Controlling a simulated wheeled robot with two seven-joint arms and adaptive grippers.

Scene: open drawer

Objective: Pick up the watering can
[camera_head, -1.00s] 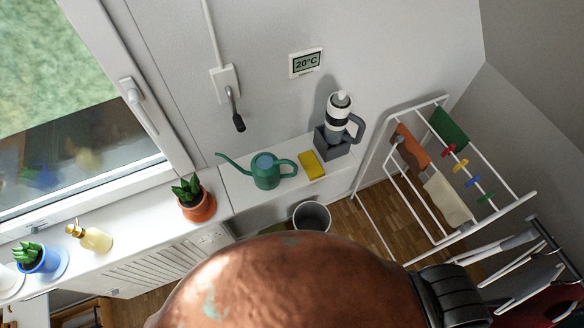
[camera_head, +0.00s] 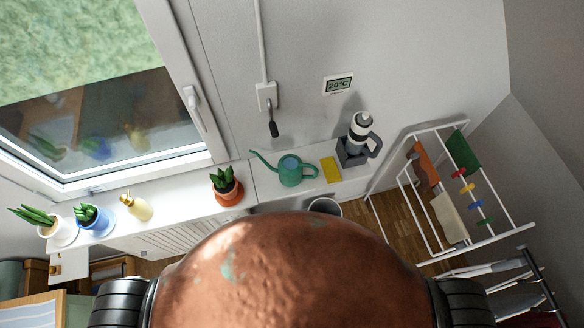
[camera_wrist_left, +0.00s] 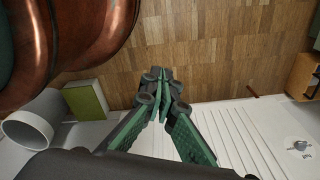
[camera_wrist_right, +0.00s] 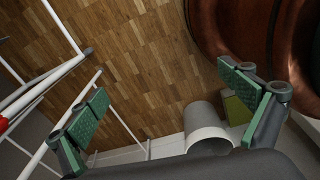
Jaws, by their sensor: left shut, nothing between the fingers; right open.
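The green watering can (camera_head: 291,172) stands upright on the white ledge (camera_head: 268,188) in the head view. Its long spout points left and its loop handle right. Neither wrist view shows the can. My left gripper (camera_wrist_left: 167,86) is shut and empty in the left wrist view, above the wooden floor beside a white slatted panel. My right gripper (camera_wrist_right: 168,93) is open and empty in the right wrist view, its two green-padded fingers wide apart above the floor. Both grippers are out of sight in the head view, where a large copper-coloured rounded part of mine covers the bottom middle.
A yellow sponge-like block (camera_head: 331,169) and a grey-and-white bottle in a holder (camera_head: 358,139) stand right of the can. A potted plant (camera_head: 227,187) is left. A white drying rack (camera_head: 409,190) stands at right. A grey bin (camera_wrist_right: 206,126) is on the floor.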

